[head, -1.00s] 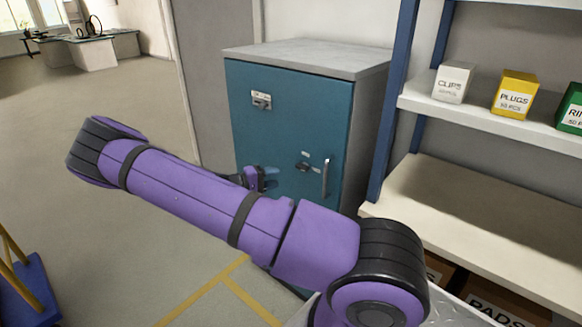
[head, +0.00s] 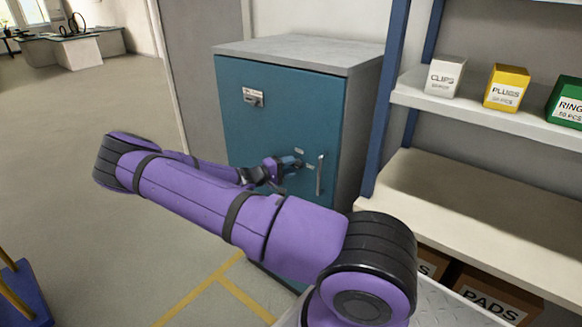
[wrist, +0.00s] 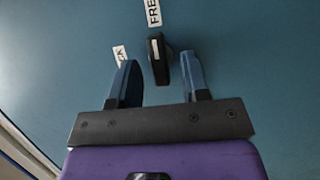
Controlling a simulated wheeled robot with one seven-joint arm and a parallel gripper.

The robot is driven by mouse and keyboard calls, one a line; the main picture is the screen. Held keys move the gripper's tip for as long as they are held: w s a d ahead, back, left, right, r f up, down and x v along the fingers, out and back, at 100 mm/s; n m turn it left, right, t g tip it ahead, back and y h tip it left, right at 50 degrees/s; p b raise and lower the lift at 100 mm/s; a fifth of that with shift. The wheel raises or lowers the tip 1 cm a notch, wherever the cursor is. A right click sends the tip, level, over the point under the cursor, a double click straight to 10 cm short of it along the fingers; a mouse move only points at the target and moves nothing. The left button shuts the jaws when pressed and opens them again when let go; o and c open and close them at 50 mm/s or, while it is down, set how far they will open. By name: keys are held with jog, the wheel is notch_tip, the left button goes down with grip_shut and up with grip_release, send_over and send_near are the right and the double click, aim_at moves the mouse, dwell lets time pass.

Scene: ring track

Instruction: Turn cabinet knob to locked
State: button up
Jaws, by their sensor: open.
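The teal cabinet (head: 275,118) stands ahead with its door shut. In the wrist view its black knob (wrist: 161,66) has a white mark pointing to the "FREE" label (wrist: 153,12) above it. A second label (wrist: 120,52), reading "CK" where it shows, lies left of the knob, partly hidden by the left finger. My gripper (wrist: 159,60) is open, with its blue fingers to either side of the knob's lower part and gaps showing on both sides. In the head view my gripper (head: 286,164) is at the door and largely hides the knob.
A vertical door handle (head: 320,175) is close to the right of my gripper. A fixture (head: 254,98) sits higher on the door. A shelf rack (head: 480,110) with small boxes stands at the right. Open floor (head: 60,160) lies to the left.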

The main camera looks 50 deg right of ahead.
jog(key=shift+s+d, duration=0.15)
jog(key=shift+d, duration=0.25)
jog(key=shift+c, duration=0.2)
grip_shut()
